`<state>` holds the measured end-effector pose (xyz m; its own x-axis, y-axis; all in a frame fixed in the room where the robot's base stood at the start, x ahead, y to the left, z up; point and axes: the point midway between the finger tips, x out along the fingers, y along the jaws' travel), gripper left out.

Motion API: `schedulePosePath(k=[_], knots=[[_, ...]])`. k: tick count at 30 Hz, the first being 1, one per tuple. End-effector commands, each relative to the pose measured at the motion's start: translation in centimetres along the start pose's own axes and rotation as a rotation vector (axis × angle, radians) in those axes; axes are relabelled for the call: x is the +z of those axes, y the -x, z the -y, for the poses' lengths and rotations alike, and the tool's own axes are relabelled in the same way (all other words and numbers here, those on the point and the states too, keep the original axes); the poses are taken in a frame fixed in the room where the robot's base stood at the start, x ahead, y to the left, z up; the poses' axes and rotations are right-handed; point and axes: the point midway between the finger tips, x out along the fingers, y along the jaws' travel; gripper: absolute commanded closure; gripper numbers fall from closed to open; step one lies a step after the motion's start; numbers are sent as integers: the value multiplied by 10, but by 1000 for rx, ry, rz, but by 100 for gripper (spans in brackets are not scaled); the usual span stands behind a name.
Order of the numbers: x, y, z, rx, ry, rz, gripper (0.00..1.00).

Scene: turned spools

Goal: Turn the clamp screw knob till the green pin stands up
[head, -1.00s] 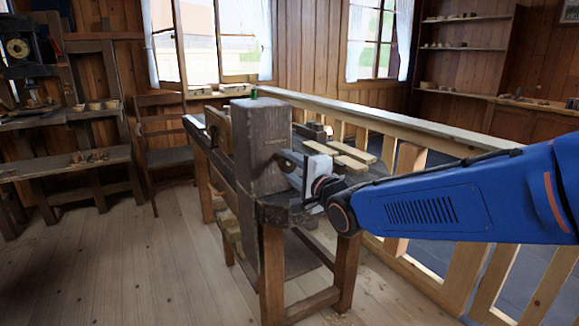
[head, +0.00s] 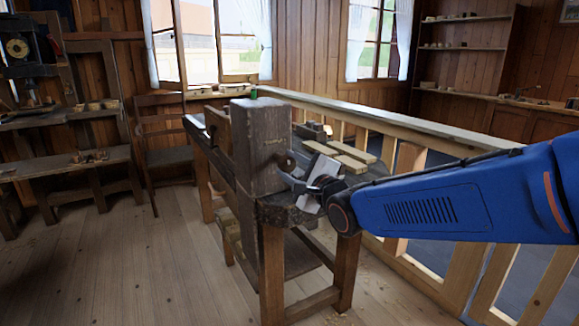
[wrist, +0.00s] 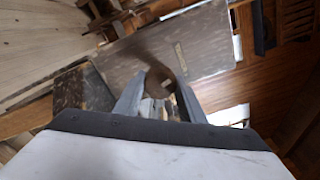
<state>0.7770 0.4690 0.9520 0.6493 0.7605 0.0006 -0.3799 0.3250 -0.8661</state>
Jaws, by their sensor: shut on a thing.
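The clamp screw knob (head: 285,162) is a dark round piece on the right face of a thick wooden post (head: 256,150) at the bench's near end. My gripper (head: 293,180) reaches it from the right, partly covering it. In the wrist view the brown knob (wrist: 160,80) sits between the two grey fingers of my gripper (wrist: 157,92), which are shut on it. The green pin (head: 254,94) shows as a small green bit just above the post's top. Its lower part is hidden, and it is too small to tell its exact tilt.
The workbench (head: 215,160) runs back behind the post. Light wooden slats (head: 340,152) lie on it beside my gripper. A wooden railing (head: 400,140) stands close behind my arm. A chair (head: 162,140) is at the left, and the floor at front left is clear.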

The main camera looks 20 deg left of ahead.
Motion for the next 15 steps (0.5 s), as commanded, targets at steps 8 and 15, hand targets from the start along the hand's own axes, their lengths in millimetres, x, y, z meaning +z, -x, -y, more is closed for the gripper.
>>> schedulePosePath(k=[8,15], knots=[[-2,1,-3,6,0,-4,86],[-1,0,-2,4,0,-2,45]])
